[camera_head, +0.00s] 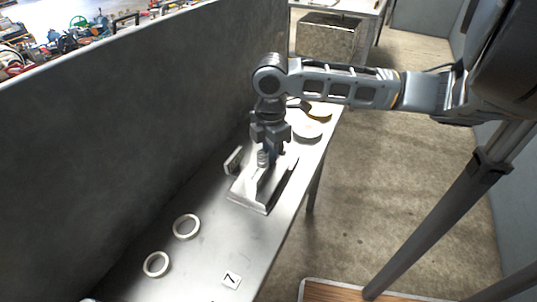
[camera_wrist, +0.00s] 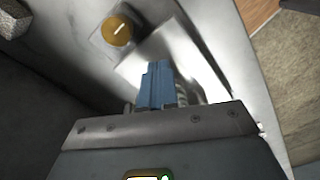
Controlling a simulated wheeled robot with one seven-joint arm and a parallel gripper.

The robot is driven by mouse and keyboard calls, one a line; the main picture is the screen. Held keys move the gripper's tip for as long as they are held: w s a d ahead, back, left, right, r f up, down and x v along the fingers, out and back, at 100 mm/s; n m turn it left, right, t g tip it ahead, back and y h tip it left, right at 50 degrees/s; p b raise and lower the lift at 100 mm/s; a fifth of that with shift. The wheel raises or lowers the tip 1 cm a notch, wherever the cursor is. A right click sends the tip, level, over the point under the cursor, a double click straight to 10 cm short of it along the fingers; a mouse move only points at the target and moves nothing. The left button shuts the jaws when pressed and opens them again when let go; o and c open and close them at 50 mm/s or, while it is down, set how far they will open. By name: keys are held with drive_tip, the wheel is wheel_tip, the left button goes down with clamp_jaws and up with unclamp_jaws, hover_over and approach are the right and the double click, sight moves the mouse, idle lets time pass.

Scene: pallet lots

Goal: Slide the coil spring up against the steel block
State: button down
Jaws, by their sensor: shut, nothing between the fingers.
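My gripper (camera_head: 268,158) points down over the table, shut and empty, at a bright metal piece (camera_head: 251,195) with a raised middle. In the wrist view the blue fingers (camera_wrist: 157,85) are together, above or against the bright metal surface (camera_wrist: 200,60). I cannot tell whether this piece is the steel block. A small grey upright piece (camera_head: 233,160) stands left of the gripper, near the wall. A ribbed-looking part (camera_wrist: 183,92) shows beside the fingers; it may be the coil spring, but it is mostly hidden. Contact cannot be made out.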

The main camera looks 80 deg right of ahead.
drive_tip(key=shift+w+a, duration=0.1)
drive_tip(key=shift+a, duration=0.3)
idle(0.3)
drive_tip(key=shift+d, duration=0.3)
drive_tip(key=shift+d, duration=0.3)
idle(0.3)
wheel_tip(320, 180, up, 8)
drive_tip(key=p, duration=0.6)
idle(0.4)
idle(0.5)
